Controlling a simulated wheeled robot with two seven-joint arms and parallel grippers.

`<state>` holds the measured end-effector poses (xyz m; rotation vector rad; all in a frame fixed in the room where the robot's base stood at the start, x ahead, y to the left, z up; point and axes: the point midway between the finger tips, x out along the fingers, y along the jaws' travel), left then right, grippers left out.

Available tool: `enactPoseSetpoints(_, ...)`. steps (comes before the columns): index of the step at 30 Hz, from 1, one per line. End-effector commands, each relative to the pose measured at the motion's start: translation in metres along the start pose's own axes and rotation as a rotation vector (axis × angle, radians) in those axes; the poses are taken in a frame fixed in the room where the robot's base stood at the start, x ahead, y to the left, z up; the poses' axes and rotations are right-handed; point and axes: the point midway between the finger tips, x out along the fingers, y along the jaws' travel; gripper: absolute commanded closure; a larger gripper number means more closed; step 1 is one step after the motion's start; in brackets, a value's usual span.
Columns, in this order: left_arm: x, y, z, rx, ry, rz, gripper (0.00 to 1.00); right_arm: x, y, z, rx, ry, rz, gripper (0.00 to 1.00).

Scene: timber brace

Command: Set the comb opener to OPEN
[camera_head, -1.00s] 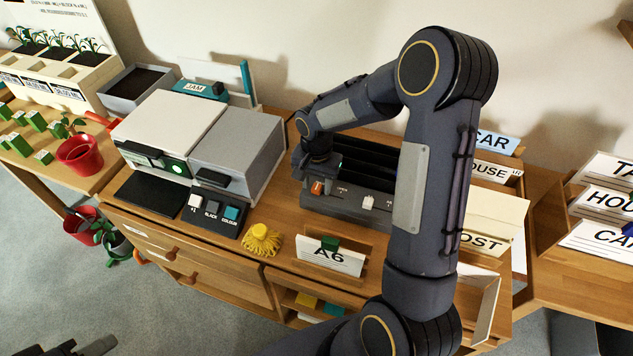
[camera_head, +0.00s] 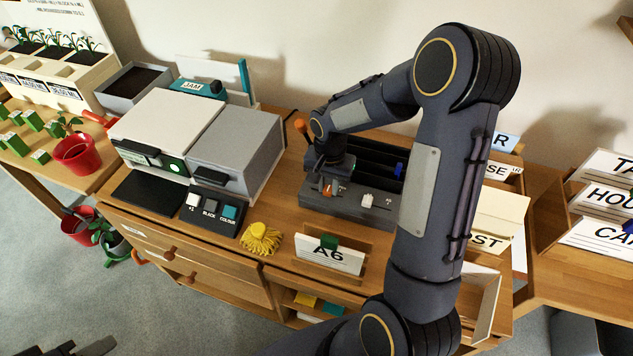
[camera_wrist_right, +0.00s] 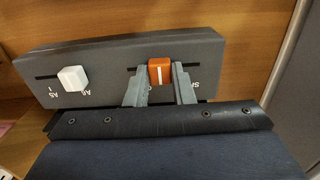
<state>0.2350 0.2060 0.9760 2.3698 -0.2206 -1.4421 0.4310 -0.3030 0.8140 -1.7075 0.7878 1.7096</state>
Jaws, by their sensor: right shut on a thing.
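The comb opener is a dark grey machine (camera_head: 345,203) on the wooden counter, with black slots behind its front panel. An orange slider knob (camera_head: 327,188) is on its front; it also shows in the right wrist view (camera_wrist_right: 160,70), partway along its slot. My right gripper (camera_head: 330,183) reaches down to the panel. In the wrist view its two fingers (camera_wrist_right: 160,84) are shut on the orange knob, one on each side. Lettering by this slot is partly hidden by the fingers and unreadable. A dark part of my left gripper (camera_head: 75,350) shows at the bottom left edge, cut off.
A white slider knob (camera_head: 367,201) sits beside the orange one. An orange-tipped lever (camera_head: 300,126) stands at the machine's left. A grey and white machine (camera_head: 235,150) is left of it. My right arm hides the right side.

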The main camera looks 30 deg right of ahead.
Motion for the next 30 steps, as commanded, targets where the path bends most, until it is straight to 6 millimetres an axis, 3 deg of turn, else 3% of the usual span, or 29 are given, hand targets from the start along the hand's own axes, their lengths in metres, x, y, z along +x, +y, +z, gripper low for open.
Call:
enactPoseSetpoints(4,0.004,-0.002,0.002,0.0,0.0,0.0,0.64,0.0,0.025,-0.001,0.004,0.002,0.0,1.0)
enactPoseSetpoints(14,0.004,-0.002,0.002,0.0,0.0,0.0,0.64,0.0,0.032,0.0,0.001,0.0,0.004,1.0)
enactPoseSetpoints(15,0.004,-0.002,0.002,0.0,0.0,0.0,0.64,0.0,0.032,0.0,0.001,0.0,0.005,0.76)
enactPoseSetpoints(19,0.004,-0.002,0.002,0.0,0.0,0.0,0.64,0.0,0.032,0.0,0.001,0.0,0.004,0.59)
enactPoseSetpoints(30,0.004,-0.002,0.002,0.0,0.0,0.0,0.64,-0.006,0.03,-0.001,0.001,0.003,-0.002,0.56)
